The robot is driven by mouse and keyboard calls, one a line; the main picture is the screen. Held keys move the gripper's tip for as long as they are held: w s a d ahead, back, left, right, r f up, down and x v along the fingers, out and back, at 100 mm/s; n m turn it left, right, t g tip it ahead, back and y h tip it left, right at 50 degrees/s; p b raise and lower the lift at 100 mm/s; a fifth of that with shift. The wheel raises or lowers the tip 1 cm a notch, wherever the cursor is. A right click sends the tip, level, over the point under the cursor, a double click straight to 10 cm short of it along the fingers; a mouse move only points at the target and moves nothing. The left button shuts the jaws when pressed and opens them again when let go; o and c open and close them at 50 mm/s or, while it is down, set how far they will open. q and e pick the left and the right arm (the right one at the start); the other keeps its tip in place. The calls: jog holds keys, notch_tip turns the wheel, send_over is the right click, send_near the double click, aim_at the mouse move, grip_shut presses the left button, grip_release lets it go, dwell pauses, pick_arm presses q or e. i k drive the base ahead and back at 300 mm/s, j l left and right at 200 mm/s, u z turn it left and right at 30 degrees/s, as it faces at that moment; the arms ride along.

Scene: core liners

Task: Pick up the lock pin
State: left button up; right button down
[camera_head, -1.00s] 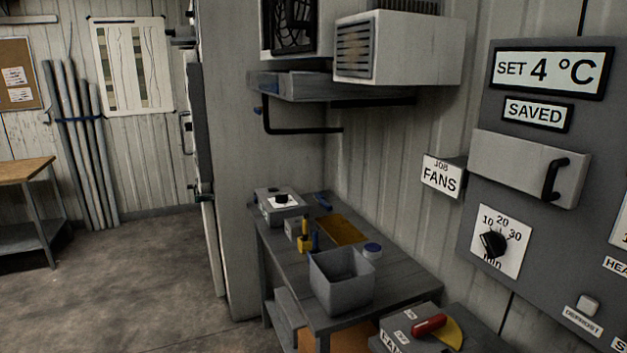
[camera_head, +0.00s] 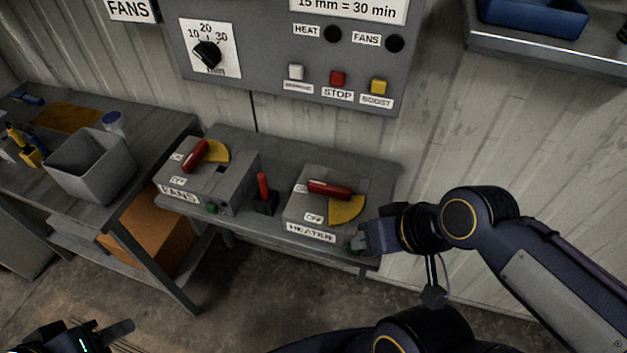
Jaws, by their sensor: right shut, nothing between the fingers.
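A red pin (camera_head: 263,186) stands upright in a small dark block between two grey switch boxes on the bench; I take it to be the lock pin. My right gripper (camera_head: 362,241) is shut and empty at the front right corner of the HEATER box (camera_head: 295,217), to the right of the red pin and apart from it.
The FANS box (camera_head: 222,185) has a red lever, a yellow plate and a green part in front. A grey bin (camera_head: 90,166) stands on the left table. The control panel (camera_head: 270,65) hangs behind. A blue tray (camera_head: 535,15) sits on a shelf at upper right.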

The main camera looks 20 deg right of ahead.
aim_at(261, 175)
jog(key=z, duration=0.35)
jog(key=i+j, duration=0.15)
jog(key=j, duration=0.2)
jog(key=i+j, duration=0.35)
jog(key=j, duration=0.3)
